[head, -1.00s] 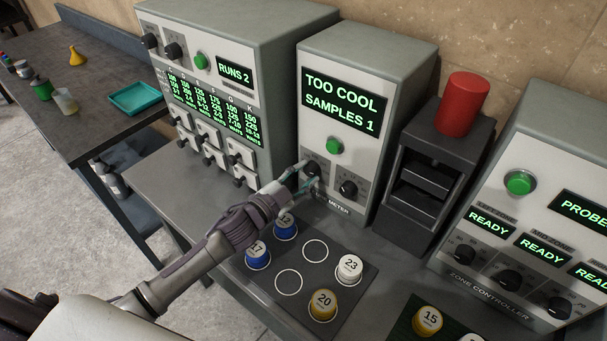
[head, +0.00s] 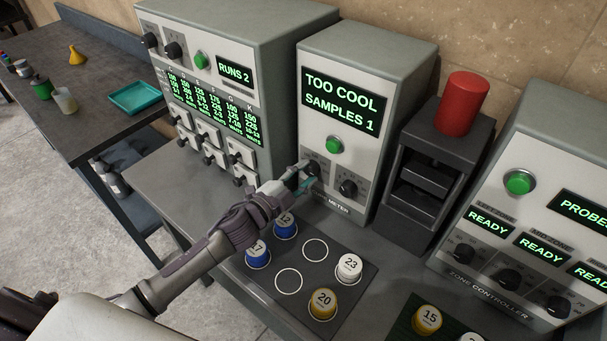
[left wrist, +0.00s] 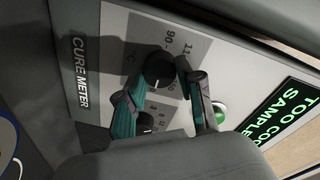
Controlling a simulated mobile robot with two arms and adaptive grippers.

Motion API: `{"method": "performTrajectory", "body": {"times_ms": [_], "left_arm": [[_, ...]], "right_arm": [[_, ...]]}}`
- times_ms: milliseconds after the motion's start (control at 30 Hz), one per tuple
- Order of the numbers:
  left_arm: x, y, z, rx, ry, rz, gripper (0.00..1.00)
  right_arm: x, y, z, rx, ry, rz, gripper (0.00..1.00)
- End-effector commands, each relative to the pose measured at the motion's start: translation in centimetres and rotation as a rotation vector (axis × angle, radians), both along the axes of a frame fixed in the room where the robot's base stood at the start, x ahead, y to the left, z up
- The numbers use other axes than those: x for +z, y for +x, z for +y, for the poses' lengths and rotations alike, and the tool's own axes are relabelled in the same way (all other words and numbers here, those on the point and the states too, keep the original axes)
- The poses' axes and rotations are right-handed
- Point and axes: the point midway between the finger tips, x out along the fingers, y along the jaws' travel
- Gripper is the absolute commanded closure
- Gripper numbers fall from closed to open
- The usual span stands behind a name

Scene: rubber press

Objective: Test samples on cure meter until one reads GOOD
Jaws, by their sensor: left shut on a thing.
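The cure meter (head: 365,60) shows TOO COOL and SAMPLES 1 above a green button (head: 334,146) and two black knobs. My left gripper (head: 308,175) is shut on its left knob, which shows between the fingertips in the left wrist view (left wrist: 159,70), beside a scale with 90. The right knob (head: 348,189) is free. On a dark mat (head: 318,279) stand blue samples 12 (head: 286,228) and another (head: 258,258) with its number partly covered, white 23 (head: 349,269) and yellow 20 (head: 323,304). Two mat rings are empty. My right gripper is not in view.
A dark press with a red cylinder (head: 462,103) on top stands right of the meter. A zone controller (head: 515,275) is further right, near yellow sample 15 (head: 427,319). A teal tray (head: 134,97) lies on the far table.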

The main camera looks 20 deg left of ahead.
Motion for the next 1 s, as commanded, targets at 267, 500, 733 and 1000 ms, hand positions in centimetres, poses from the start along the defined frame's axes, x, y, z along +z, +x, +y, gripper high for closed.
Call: {"method": "performTrajectory", "body": {"times_ms": [267,500,733,1000], "left_arm": [[0.0,0.0,0.0,0.000,0.002,-0.001,0.38],[0.0,0.0,0.0,0.000,0.001,0.000,0.38],[-0.1,-1.9,0.7,-0.001,0.000,0.002,0.38],[0.1,-7.2,2.9,0.000,0.000,0.004,0.38]], "right_arm": [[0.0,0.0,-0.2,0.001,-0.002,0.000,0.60],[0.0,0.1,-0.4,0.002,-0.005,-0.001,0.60],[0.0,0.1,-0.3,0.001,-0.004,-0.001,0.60],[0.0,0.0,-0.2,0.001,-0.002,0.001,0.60]]}}
